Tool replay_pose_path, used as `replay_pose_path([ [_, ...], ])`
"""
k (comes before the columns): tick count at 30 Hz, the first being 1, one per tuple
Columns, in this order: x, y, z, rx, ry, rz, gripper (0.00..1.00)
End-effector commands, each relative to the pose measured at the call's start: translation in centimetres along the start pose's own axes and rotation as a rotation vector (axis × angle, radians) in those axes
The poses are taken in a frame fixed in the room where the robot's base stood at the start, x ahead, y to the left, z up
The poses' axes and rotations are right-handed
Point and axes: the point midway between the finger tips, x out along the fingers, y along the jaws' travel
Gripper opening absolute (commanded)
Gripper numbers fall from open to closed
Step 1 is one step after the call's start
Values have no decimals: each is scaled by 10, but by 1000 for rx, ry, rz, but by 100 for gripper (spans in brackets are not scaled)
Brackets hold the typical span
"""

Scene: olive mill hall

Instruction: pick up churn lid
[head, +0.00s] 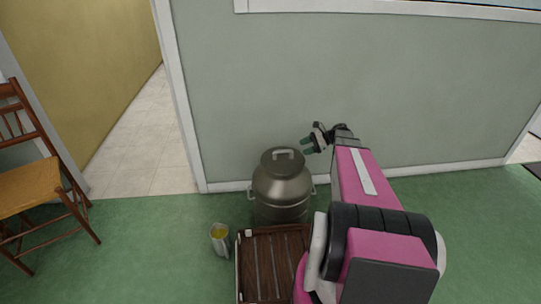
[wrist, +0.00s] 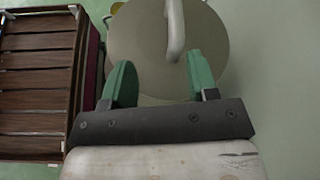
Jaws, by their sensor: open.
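The churn lid (head: 270,163) is a grey-brown metal disc with a pale bar handle (head: 284,154) on top. It sits on the metal churn (head: 281,188), which stands on the floor by the wall. In the head view my gripper (head: 306,146) is just right of the lid and above it. In the wrist view the lid (wrist: 135,45) fills the upper middle, and its handle (wrist: 175,30) runs down to a point between my open green fingers (wrist: 155,80). The fingers hold nothing. The front of the churn is partly hidden by the crate.
A dark slatted wooden crate (head: 243,268) stands in front of the churn; it also shows in the wrist view (wrist: 35,85). A metal can with yellow contents (head: 220,240) is left of it. A wooden chair (head: 30,185) is far left. The wall (head: 400,90) is close behind.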

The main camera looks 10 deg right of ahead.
Motion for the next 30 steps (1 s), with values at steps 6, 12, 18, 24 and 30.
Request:
replay_pose_path([
  [6,-5,-9,-3,52,-57,-32,54],
  [12,22,-9,-1,50,-55,-30,54],
  [18,44,-11,0,49,-54,-31,54],
  [24,59,-12,-1,49,-53,-31,54],
  [30,87,-14,0,48,-52,-30,54],
])
